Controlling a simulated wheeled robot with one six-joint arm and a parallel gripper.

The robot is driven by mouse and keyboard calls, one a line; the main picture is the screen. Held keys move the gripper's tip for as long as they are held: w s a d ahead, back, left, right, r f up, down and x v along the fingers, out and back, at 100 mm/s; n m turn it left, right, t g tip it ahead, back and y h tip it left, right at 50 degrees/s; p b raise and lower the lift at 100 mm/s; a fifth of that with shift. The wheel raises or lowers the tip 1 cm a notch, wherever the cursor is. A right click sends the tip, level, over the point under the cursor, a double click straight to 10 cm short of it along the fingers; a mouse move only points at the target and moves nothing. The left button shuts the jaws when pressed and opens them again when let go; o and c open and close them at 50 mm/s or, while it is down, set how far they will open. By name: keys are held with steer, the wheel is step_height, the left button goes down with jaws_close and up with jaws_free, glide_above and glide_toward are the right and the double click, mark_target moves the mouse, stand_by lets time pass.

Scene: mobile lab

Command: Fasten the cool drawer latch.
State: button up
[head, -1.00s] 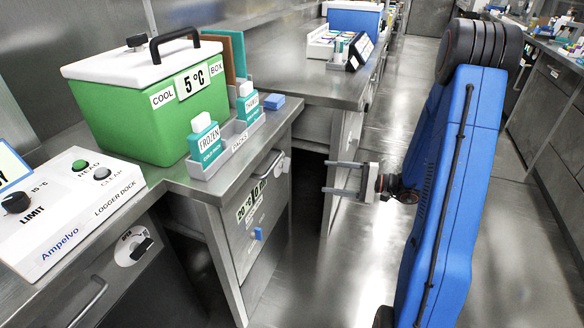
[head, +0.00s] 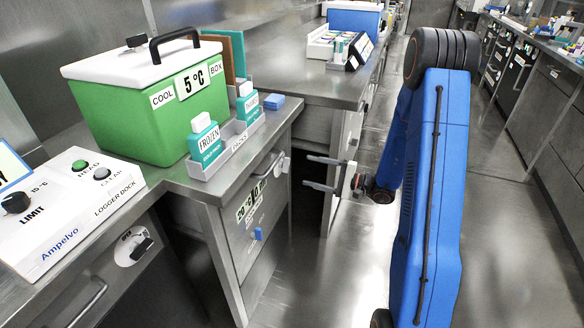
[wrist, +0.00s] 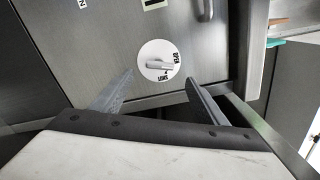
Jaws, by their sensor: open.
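A round white latch dial (wrist: 158,60) with a pale knob (wrist: 160,65) is on a grey metal drawer front (wrist: 95,50) in the wrist view. The knob lies roughly level, its end toward tilted lettering at the right that looks like OPEN; the lower word is hard to read. A white dial, seemingly this one, shows in the head view (head: 281,165) at the drawer's upper right, beside a bar handle (head: 268,163). The drawer looks closed. My gripper (head: 306,171) is open and empty, its fingers pointing at the front, a short gap from the dial.
Another dial with a dark knob (head: 136,248) is on the left cabinet. The green cool box (head: 150,115) and a bottle rack (head: 225,155) stand on the bench above. The aisle floor is clear.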

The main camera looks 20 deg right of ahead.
mark_target(284, 165)
steer(key=x, duration=0.8)
steer(key=shift+a, duration=0.2)
steer(key=shift+w, duration=0.15)
steer(key=shift+c, duration=0.3)
steer(key=c, duration=1)
